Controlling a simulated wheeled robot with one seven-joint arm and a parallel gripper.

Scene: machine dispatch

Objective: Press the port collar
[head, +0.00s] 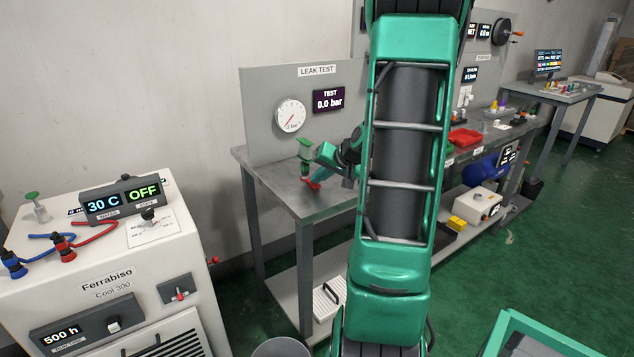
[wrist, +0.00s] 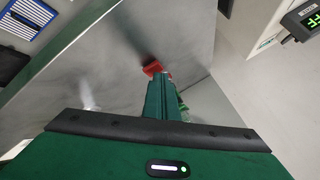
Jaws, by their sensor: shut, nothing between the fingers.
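In the wrist view my gripper (wrist: 158,86) points toward the red piece (wrist: 153,67), which shows just past the fingertips; contact is unclear. Part of a green object (wrist: 183,108) shows behind the fingers, mostly hidden.
A panel with a round gauge (head: 290,116) and a display reading 0.0 bar (head: 328,100) stands behind the fixture. The Ferrabiso cooler (head: 112,268) is at left. A red tray (head: 464,138) sits farther right on the bench. My arm hides the bench's middle.

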